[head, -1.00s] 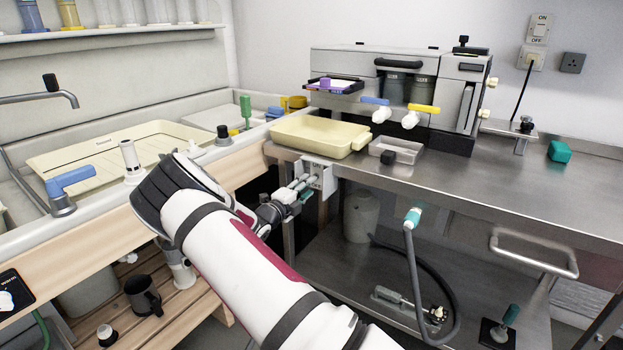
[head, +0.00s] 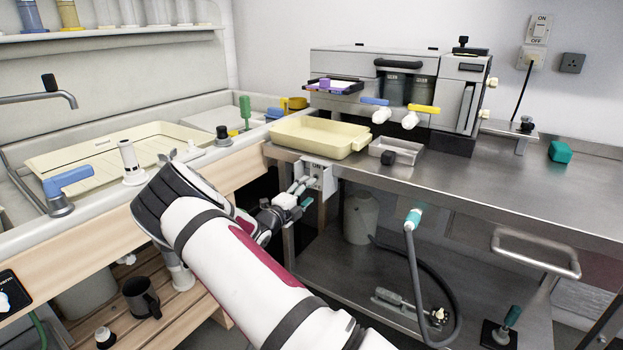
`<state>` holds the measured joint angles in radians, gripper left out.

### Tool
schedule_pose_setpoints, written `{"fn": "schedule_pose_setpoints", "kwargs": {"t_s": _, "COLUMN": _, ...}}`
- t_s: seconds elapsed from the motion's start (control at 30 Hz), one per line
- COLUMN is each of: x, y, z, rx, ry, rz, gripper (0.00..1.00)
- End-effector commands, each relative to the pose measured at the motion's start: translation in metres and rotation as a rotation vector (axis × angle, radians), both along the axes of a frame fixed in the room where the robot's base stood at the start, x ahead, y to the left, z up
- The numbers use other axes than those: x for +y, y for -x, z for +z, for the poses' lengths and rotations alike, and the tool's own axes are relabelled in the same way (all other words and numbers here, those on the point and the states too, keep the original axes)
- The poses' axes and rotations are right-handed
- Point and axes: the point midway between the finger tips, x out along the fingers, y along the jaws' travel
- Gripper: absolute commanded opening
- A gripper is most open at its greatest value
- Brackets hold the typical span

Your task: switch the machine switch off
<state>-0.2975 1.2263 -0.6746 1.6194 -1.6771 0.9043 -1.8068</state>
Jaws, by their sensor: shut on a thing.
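The machine switch is on a pale box (head: 319,171) at the front edge of the steel bench, below the cream tray. "ON" shows at the top of its plate; the lower part is partly covered by my gripper. My gripper (head: 301,190) is at the front of this box, its fingers shut on the switch lever. The lever itself is mostly hidden between the fingers, so its exact position cannot be told.
A wooden-edged sink (head: 228,168) is close on the left. A hose with a teal end (head: 412,218) hangs at the right. A separate ON/OFF wall switch (head: 539,28) is far right.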

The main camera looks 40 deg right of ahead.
Motion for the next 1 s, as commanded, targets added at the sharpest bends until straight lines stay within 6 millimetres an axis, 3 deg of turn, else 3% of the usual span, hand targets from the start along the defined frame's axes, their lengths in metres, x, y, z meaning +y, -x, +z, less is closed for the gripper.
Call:
{"fn": "schedule_pose_setpoints", "kwargs": {"t_s": 0.03, "x": 0.002, "y": 0.005, "z": -0.018, "rx": 0.021, "ry": -0.030, "rz": -0.004, "gripper": 0.28}}
{"fn": "schedule_pose_setpoints", "kwargs": {"t_s": 0.63, "x": 0.010, "y": 0.007, "z": -0.014, "rx": 0.021, "ry": -0.030, "rz": -0.001, "gripper": 0.28}}
{"fn": "schedule_pose_setpoints", "kwargs": {"t_s": 1.0, "x": 0.027, "y": 0.011, "z": -0.008, "rx": 0.016, "ry": -0.023, "rz": 0.001, "gripper": 0.28}}
